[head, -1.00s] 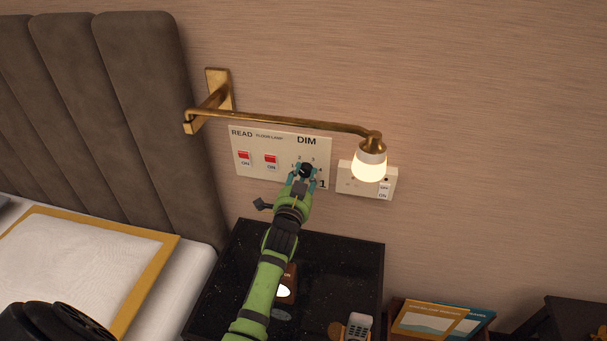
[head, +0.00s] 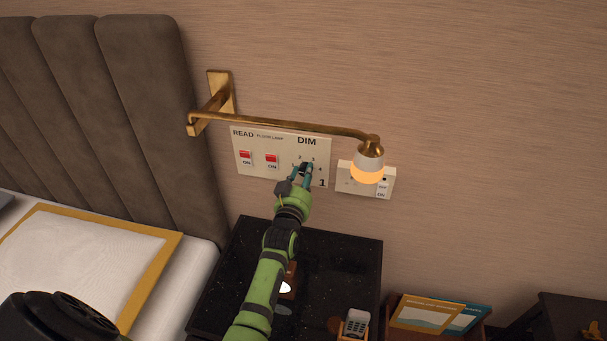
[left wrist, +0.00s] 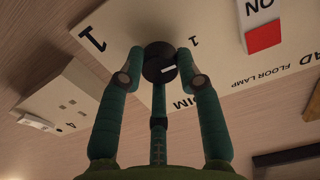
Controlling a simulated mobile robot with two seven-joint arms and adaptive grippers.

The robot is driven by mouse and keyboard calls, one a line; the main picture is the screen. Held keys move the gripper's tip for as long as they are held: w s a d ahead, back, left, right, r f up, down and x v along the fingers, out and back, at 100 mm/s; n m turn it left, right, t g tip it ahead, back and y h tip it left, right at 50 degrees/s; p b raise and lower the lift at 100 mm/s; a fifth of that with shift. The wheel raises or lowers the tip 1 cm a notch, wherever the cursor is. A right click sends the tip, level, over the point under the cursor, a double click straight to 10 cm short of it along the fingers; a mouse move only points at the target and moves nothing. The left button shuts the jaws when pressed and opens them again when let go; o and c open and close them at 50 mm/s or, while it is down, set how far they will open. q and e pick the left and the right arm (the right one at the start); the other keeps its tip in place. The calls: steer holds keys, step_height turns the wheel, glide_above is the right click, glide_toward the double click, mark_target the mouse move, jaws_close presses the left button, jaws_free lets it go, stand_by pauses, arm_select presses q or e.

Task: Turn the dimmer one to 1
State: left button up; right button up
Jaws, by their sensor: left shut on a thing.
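The dimmer is a round black knob (left wrist: 160,64) with a white pointer line, on a cream wall panel (head: 250,168) marked DIM, with a large 1 at its lower right corner. My left gripper (head: 305,168) is at the knob, with its teal fingers on either side, shut on it. In the left wrist view the fingers (left wrist: 158,70) flank the knob, and the pointer points right, a little below the small printed 1. In the head view the fingers mostly hide the knob. My right gripper is not in view.
A brass wall lamp (head: 368,165) glows dim orange right of the panel, before a socket plate (head: 384,187). Two red switches (head: 245,156) are on the panel's left. A black nightstand (head: 340,260) with a phone (head: 356,322) stands below; a bed (head: 195,265) is at left.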

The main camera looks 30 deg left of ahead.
arm_select(q)
steer(key=shift+r+n, duration=0.1)
steer(key=shift+n, duration=0.2)
steer(key=o, duration=1.2)
steer(key=shift+c, duration=0.2)
steer(key=v, duration=1.2)
